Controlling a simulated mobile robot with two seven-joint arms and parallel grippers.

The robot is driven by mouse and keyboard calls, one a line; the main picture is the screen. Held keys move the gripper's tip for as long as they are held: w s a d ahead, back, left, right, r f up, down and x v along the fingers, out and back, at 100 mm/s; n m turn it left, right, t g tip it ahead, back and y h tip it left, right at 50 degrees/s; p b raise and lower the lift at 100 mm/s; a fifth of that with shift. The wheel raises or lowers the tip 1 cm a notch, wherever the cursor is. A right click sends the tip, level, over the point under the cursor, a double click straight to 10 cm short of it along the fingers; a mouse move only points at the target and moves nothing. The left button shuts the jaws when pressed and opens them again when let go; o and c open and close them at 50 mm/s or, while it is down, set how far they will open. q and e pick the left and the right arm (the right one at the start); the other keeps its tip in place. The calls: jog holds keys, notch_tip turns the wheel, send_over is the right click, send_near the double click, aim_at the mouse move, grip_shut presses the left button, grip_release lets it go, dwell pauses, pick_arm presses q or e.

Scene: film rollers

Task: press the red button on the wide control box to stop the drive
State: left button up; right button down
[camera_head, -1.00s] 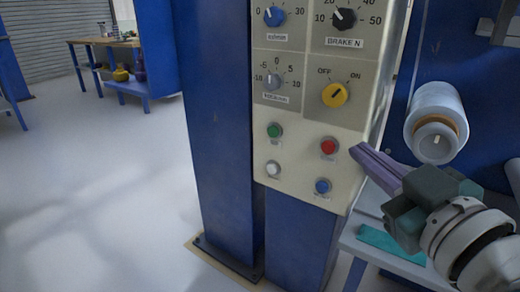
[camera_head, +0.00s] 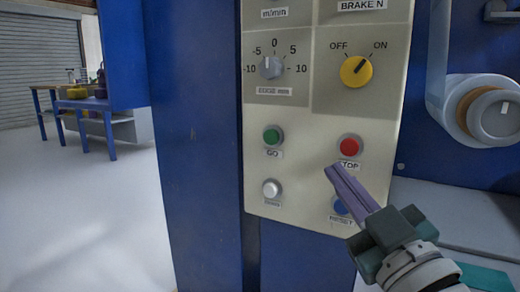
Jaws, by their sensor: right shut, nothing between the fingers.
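The wide control box (camera_head: 304,178) is a cream panel on a blue column, with knobs above and four-button rows below. The red button (camera_head: 349,146) sits at the right of the upper button row, above a label partly covered by my fingers. My right gripper (camera_head: 332,170) is shut and empty, its purple fingertips just below and left of the red button. The tips look apart from the button, but their distance to the panel is hard to tell. My left gripper is out of view.
A green button (camera_head: 272,135), a white button (camera_head: 271,188) and a partly hidden blue button (camera_head: 340,206) are close by. A yellow knob (camera_head: 356,71) is above. A white roller (camera_head: 480,108) stands at the right. Open floor lies left.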

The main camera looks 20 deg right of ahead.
aim_at(349, 148)
jog(key=shift+w+d, duration=0.1)
jog(key=shift+w+d+b, duration=1.1)
jog(key=shift+w+d, duration=0.35)
jog(key=shift+d, duration=0.2)
jog(key=shift+w+d+b, duration=1.05)
jog(key=shift+w+d, duration=0.35)
jog(key=shift+d, duration=0.2)
jog(key=shift+w+d, duration=0.25)
jog(key=shift+d, duration=0.1)
